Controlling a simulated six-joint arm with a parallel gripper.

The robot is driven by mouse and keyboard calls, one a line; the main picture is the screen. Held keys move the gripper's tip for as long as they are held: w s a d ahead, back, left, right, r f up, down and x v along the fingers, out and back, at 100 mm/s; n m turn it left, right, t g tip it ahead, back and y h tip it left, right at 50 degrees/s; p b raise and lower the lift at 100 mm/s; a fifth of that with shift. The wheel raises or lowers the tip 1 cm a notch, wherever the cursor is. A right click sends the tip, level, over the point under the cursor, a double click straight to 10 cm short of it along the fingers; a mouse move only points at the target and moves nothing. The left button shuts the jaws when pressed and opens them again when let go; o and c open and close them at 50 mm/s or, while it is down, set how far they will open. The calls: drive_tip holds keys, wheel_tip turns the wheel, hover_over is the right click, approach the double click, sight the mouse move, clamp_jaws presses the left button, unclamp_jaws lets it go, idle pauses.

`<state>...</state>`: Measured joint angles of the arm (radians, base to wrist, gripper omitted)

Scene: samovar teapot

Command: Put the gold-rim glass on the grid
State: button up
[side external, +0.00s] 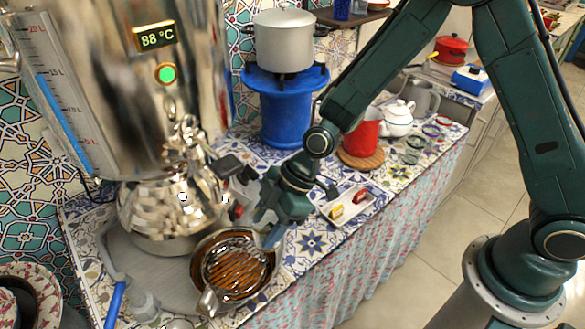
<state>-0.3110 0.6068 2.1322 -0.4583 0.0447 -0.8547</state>
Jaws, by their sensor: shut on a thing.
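The grid (235,268) is a round, brown, slatted grate in a metal-rimmed bowl at the lower centre, below the samovar. My gripper (266,224) is low over the counter, just up and right of the grid, with its fingers pointing down and left. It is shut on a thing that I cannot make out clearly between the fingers. I cannot clearly pick out a gold rim anywhere. Clear glasses (413,151) with coloured rims stand on the tiles at the right.
The large shiny samovar (175,205) stands close left of my gripper. A white tray (344,208) with small red and yellow pieces lies to the right. A blue stove (286,105) bears a pot (286,42).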

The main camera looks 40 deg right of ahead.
drive_tip(key=w+a, duration=0.2)
drive_tip(key=a, duration=0.4)
drive_tip(key=shift+w+a+f, duration=0.1)
drive_tip(key=shift+a+f, duration=0.2)
drive_tip(key=shift+f, duration=0.6)
drive_tip(key=shift+a+f, duration=0.25)
drive_tip(key=shift+f, duration=0.6)
drive_tip(key=shift+f, duration=0.1)
drive_tip(key=o, duration=1)
